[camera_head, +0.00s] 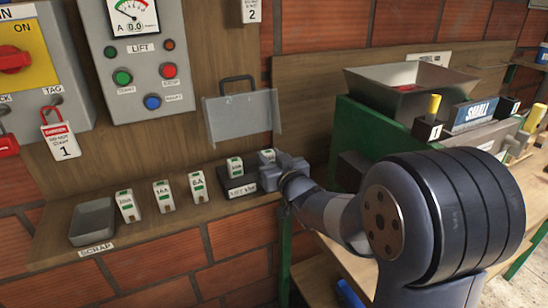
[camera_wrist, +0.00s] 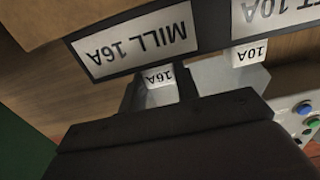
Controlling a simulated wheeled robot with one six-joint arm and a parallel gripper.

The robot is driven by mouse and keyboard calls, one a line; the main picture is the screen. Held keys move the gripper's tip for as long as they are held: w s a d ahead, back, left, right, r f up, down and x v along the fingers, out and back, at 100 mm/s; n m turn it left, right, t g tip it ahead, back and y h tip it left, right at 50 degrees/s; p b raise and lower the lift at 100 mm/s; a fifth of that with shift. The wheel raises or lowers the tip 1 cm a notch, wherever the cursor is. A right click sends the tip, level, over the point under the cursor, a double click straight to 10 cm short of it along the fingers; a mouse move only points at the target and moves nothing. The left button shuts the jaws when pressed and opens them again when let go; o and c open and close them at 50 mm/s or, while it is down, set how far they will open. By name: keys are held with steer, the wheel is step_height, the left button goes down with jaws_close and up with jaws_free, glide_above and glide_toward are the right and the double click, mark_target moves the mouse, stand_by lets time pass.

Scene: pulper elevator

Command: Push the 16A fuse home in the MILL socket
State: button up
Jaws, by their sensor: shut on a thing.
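My gripper (camera_head: 277,174) is at the right end of the black fuse holder (camera_head: 240,188), in front of the MILL socket. It is shut on a white fuse (camera_head: 267,157), whose top shows just above it. In the wrist view the held fuse reads 16A (camera_wrist: 159,78), upside down, and lines up with the MILL 16A label (camera_wrist: 133,42). My dark gripper (camera_wrist: 170,125) covers the lower part of that view and hides much of the fuse. I cannot tell how deep the fuse sits. A 10A fuse (camera_wrist: 250,53) stands in the LIFT socket beside it.
Loose fuses marked 16A (camera_head: 163,196) and 6A (camera_head: 198,187) and another (camera_head: 128,206) stand on the wooden shelf, left of the holder. A grey scrap tray (camera_head: 76,236) is at its left end. A clear cover (camera_head: 238,117) with a dark handle is above the holder. A green machine (camera_head: 390,135) stands to the right.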

steer(key=o, duration=1.1)
steer(key=shift+s, duration=0.1)
steer(key=v, duration=1)
steer(key=shift+s+d+r+b, duration=0.1)
steer(key=shift+s+d+b, duration=0.1)
steer(key=shift+s+b, duration=0.15)
steer(key=shift+w, duration=0.15)
